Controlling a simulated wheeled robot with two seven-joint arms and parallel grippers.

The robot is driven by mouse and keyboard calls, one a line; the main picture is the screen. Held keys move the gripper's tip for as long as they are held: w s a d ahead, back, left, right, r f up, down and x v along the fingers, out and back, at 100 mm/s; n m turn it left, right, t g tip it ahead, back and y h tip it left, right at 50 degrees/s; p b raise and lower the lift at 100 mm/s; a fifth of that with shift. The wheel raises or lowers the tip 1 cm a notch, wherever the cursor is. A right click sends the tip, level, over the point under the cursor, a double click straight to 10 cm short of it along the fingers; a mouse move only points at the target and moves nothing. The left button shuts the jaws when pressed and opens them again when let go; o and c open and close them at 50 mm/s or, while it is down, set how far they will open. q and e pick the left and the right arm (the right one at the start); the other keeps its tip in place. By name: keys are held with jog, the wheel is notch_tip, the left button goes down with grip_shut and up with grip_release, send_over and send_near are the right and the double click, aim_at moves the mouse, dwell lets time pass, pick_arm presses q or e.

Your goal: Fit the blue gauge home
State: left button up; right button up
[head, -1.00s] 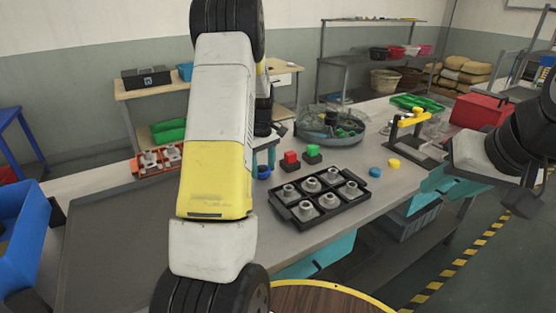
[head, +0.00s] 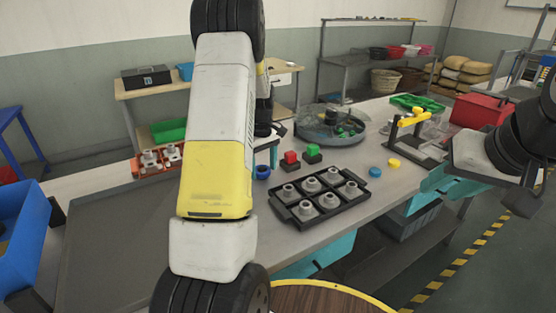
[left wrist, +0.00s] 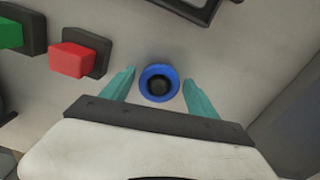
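A blue ring with a dark centre (head: 262,173), seemingly the blue gauge, lies on the bench left of the black tray. In the left wrist view the ring (left wrist: 158,83) sits between the two teal fingers of my left gripper (left wrist: 158,80), with a gap on each side. My left gripper (head: 265,147) is open and empty just above it, partly hidden by my forearm in the head view. A flat blue disc (head: 375,172) lies right of the tray. My right gripper (head: 455,175) is at the right edge of the bench; its finger opening is unclear.
A black tray (head: 318,220) holds several grey fittings. Red (head: 290,158) and green (head: 312,152) blocks on dark bases stand behind it. A yellow disc (head: 393,162), a yellow-topped stand (head: 410,130) and a round tank (head: 330,130) are further back. An orange holder (head: 137,168) stands left.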

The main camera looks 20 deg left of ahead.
pick_arm(q)
jog(key=shift+o, duration=0.7)
notch_tip(320, 180, up, 8)
jog(key=shift+f, duration=0.25)
jog(key=shift+r, duration=0.2)
